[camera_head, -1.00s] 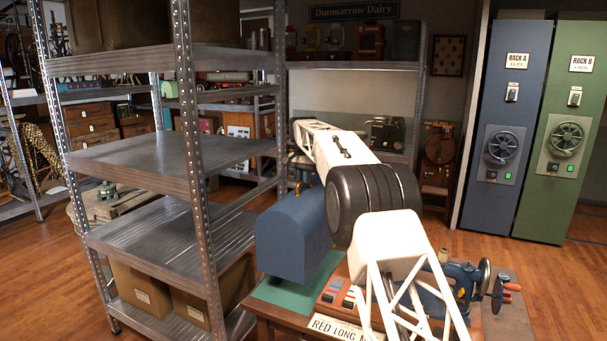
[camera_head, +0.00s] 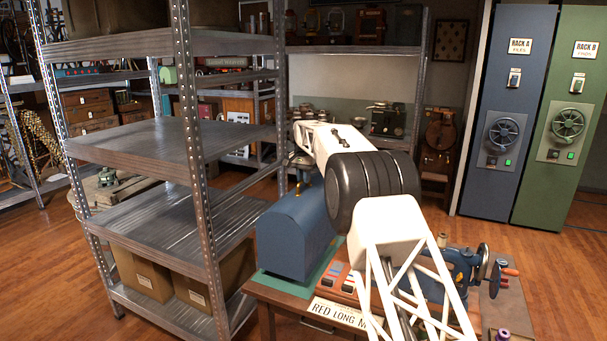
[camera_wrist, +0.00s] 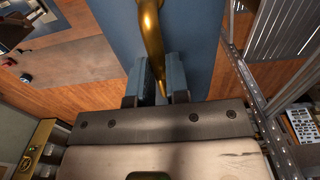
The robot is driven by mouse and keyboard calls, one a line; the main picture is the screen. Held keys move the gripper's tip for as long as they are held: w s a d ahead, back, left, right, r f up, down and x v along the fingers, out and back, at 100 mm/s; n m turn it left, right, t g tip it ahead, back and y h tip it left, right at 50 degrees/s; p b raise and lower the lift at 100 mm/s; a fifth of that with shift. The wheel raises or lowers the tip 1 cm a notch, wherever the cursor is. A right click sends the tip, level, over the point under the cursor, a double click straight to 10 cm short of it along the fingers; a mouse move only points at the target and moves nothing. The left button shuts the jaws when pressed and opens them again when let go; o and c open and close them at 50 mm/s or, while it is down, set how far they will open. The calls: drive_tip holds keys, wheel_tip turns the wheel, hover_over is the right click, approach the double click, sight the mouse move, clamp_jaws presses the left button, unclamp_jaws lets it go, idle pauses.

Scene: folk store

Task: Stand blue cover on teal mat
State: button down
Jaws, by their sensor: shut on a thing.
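The blue cover (camera_head: 290,235) is upright, with a rounded top and flat sides. It is over the teal mat (camera_head: 268,284) at the left end of the wooden table, its lower edge touching or very close to the mat; I cannot tell which. Strips of mat show along its front and right side. My gripper (camera_wrist: 158,85) is shut on the cover's brass handle (camera_wrist: 151,35), above the blue top in the wrist view.
A metal shelf rack (camera_head: 205,200) stands close on the table's left. Tall blue (camera_head: 507,110) and green (camera_head: 567,120) cabinets stand at the right back.

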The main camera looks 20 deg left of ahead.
sight(303, 190)
drive_tip(key=shift+f, duration=2.25)
drive_tip(key=c, duration=1.2)
unclamp_jaws()
drive_tip(key=shift+o, duration=0.8)
drive_tip(key=shift+f, duration=0.25)
drive_tip(key=shift+r, duration=4.05)
drive_tip(key=shift+d, duration=0.1)
